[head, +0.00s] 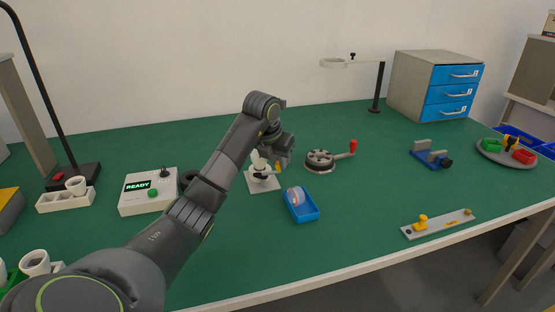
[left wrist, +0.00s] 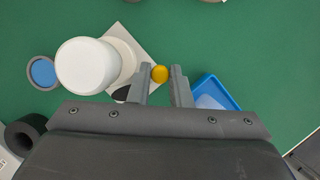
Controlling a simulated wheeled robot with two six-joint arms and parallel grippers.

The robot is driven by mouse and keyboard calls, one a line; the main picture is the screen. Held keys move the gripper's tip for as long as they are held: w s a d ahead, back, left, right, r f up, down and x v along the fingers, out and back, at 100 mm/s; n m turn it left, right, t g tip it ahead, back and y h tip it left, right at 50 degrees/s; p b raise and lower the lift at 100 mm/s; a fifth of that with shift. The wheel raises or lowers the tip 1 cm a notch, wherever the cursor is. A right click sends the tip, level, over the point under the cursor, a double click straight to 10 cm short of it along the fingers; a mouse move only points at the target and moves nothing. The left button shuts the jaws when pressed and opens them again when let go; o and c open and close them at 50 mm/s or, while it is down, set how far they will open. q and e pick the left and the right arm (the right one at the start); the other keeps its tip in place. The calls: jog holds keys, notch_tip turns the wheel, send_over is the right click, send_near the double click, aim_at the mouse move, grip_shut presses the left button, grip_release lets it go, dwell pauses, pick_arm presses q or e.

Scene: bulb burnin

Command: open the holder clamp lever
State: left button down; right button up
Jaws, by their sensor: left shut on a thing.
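The holder has a white square base (head: 264,185) on the green table, with a white upright body (head: 259,162). In the left wrist view its large round white top (left wrist: 85,66) stands over the pale base plate (left wrist: 143,42). The clamp lever shows a yellow knob (head: 278,167), also seen in the left wrist view (left wrist: 160,74). My left gripper (head: 284,160) reaches down at the holder's right side. Its fingers (left wrist: 162,82) are shut on the yellow knob, one on each side. The rest of the lever is mostly hidden. My right gripper is out of view.
A blue tray (head: 303,213) stands close in front of the holder. A crank device (head: 320,162) with a red handle is to the right. A box reading READY (head: 130,204) and a black ring (left wrist: 24,137) are to the left.

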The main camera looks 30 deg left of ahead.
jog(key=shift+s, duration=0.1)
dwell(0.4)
pick_arm(q)
jog(key=c, duration=1.3)
grip_release()
jog(key=shift+c, duration=0.2)
jog(key=p+v, duration=1.3)
jog(key=v, duration=0.4)
jog(key=shift+r, duration=0.3)
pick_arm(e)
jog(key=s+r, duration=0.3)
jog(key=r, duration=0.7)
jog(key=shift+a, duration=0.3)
pick_arm(q)
jog(key=shift+f, duration=0.1)
